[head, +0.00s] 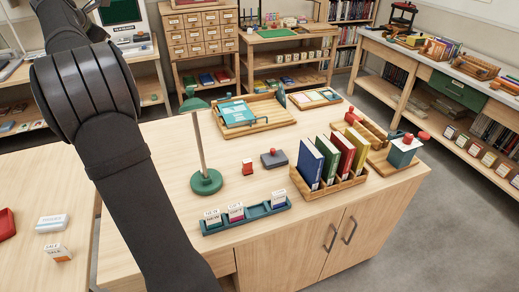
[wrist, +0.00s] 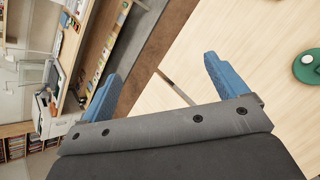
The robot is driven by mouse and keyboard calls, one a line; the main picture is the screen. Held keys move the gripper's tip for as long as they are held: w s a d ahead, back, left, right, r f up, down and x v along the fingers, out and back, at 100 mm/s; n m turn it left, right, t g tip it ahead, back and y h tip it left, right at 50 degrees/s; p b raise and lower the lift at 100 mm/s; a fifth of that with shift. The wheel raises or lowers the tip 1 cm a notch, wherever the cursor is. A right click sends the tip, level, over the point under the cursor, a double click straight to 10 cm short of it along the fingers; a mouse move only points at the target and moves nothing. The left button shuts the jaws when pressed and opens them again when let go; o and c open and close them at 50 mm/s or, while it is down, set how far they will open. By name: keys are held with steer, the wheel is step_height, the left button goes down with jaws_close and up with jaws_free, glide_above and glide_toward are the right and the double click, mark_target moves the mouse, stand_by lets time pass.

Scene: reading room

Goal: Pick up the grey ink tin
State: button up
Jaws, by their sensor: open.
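A small dark grey tin (head: 273,159) with a reddish knob on top sits on the wooden table, right of the green lamp; it looks like the grey ink tin. It does not show in the wrist view. My gripper (wrist: 162,70) is open in the wrist view, its two blue fingers wide apart with nothing between them. The wooden tabletop lies beyond its right finger. The gripper is out of the head view, where only my dark arm shows at the left.
A green desk lamp (head: 206,182), a red stamp (head: 247,166), a teal card tray (head: 245,220) and a wooden book rack (head: 329,187) surround the tin. A wooden tray (head: 262,122) lies behind it. The lamp base (wrist: 307,67) shows at the wrist view's right edge.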

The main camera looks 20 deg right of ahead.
steer(key=d+m+g+h, duration=0.2)
steer(key=d, duration=1.1)
steer(key=m+g, duration=0.6)
steer(key=g, duration=0.2)
glide_above(272, 157)
steer(key=a, duration=0.3)
step_height(272, 157, down, 40)
steer(key=shift+s+f, duration=0.15)
steer(key=shift+f, duration=0.05)
steer(key=shift+x, duration=3.15)
steer(key=shift+r, duration=0.1)
steer(key=c, duration=1.4)
